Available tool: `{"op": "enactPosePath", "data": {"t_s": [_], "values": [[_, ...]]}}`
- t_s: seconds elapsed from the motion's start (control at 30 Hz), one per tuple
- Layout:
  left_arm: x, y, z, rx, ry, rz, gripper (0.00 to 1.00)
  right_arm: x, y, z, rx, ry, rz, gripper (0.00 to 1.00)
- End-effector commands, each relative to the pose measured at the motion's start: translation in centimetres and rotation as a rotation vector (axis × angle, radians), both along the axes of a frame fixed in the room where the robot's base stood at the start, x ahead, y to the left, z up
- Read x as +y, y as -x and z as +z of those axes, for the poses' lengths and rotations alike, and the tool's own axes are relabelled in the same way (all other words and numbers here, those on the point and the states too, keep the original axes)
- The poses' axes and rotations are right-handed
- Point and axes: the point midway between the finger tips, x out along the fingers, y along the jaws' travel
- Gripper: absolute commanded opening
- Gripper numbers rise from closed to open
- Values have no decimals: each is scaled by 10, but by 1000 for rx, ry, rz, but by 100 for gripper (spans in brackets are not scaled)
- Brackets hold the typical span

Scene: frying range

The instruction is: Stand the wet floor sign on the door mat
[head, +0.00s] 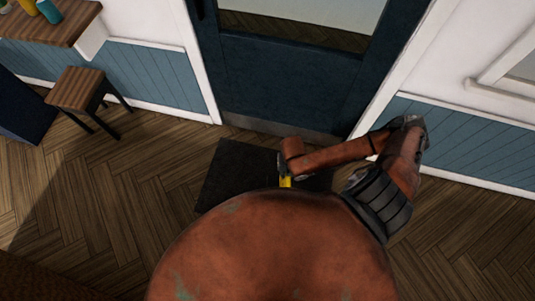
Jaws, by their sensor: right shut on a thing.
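The dark door mat (232,174) lies on the floor in front of the blue door; my own body hides its near part. My right arm reaches in from the right, and its gripper (284,176) is over the right part of the mat, shut on the wet floor sign. Only a small yellow piece of the sign (286,182) shows below the gripper. The rest of the sign is hidden behind my body, so I cannot tell whether it touches the mat. My left gripper is not in view.
The blue door (285,85) with a glass pane stands behind the mat. A wooden stool (82,90) and a wall shelf (50,25) with bottles are at the upper left. The herringbone floor left of the mat is clear.

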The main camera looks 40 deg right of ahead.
Motion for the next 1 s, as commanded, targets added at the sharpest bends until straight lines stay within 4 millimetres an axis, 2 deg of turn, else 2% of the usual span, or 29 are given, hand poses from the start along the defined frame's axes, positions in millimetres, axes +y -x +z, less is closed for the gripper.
{"op": "enactPosePath", "data": {"t_s": [0.13, 0.27, 0.77, 1.0], "values": [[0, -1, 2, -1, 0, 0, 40, -1, 8, -3, -6, -3, 89, 0], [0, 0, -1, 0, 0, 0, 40, 2, 3, -9, -8, -4, 116, 0], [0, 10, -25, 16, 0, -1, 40, 27, -80, -49, -5, -5, 115, 0], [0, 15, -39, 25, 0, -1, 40, 33, -105, -85, -2, -3, 114, 0]]}}
